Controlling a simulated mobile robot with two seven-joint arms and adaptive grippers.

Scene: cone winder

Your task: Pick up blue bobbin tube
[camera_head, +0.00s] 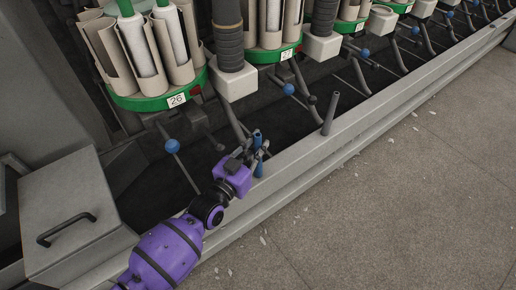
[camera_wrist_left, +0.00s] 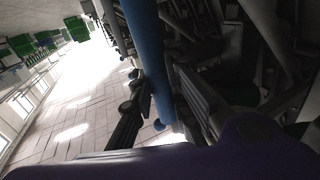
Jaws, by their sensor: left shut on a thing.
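The blue bobbin tube (camera_head: 257,139) stands roughly upright at the rail's inner edge, in the middle of the head view. My left gripper (camera_head: 256,153) is shut on it, with tube showing above and below the fingers. In the left wrist view the blue tube (camera_wrist_left: 148,42) runs down from the top edge between the dark fingers of my left gripper (camera_wrist_left: 162,98). The fingers hide part of the tube, and I cannot tell whether its lower end rests on anything. My right gripper is not in view.
A grey tube (camera_head: 331,113) stands on the metal rail (camera_head: 352,123) to the right. Several blue-knobbed levers (camera_head: 172,146) and green bobbin carousels (camera_head: 158,102) are behind. A grey box with a handle (camera_head: 70,215) is at left. The floor (camera_head: 400,210) at right is open.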

